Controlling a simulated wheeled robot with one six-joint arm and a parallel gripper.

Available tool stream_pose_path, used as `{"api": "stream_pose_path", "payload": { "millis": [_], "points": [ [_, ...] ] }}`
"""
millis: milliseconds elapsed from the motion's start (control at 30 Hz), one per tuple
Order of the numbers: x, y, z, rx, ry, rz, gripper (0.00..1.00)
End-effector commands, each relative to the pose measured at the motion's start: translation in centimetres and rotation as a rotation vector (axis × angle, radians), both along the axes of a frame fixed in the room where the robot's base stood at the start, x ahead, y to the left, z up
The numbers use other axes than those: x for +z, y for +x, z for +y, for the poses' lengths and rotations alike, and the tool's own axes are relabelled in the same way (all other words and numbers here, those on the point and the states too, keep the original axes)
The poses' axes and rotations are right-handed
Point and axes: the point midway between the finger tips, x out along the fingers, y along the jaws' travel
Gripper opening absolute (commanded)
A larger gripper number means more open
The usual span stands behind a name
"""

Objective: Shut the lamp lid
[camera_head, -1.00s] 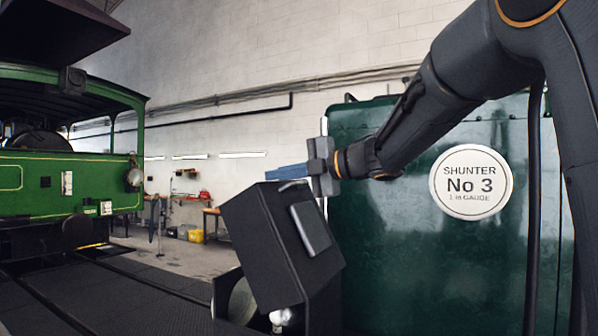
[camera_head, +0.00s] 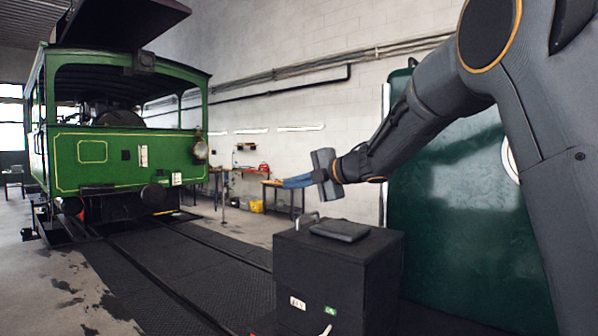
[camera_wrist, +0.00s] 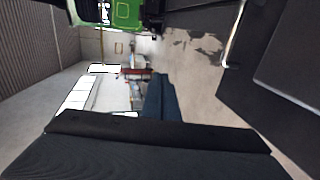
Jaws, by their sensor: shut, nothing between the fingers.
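The lamp is a black box (camera_head: 318,309) low in the middle of the head view, with small labels on its front. Its black lid (camera_head: 290,246) lies level on top, with no open gap that I can see. The lid carries a raised dark pad (camera_head: 340,231) and a pale bent handle (camera_head: 307,218). My gripper (camera_head: 298,181) is above the lid, apart from it, with its blue fingers shut and empty, pointing left. In the wrist view the blue fingers (camera_wrist: 158,99) show at centre, and the dark lid (camera_wrist: 262,110) with its handle (camera_wrist: 235,36) is at right.
A dark green panel (camera_head: 450,230) stands right behind the lamp. A green tram (camera_head: 125,158) stands on rails at the left. A workbench (camera_head: 283,186) is by the far wall. The dark floor (camera_head: 205,265) left of the lamp is clear.

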Motion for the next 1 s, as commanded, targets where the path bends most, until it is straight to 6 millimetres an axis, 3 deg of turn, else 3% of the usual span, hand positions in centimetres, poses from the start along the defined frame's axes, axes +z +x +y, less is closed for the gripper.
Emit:
{"api": "stream_pose_path", "payload": {
  "millis": [600, 1000],
  "points": [
    [-9.0, 2.4, 2.9, 0.000, -0.101, 0.090, 0.00],
    [-11.5, 2.7, 3.2, 0.000, -0.101, 0.085, 0.00]
  ]
}}
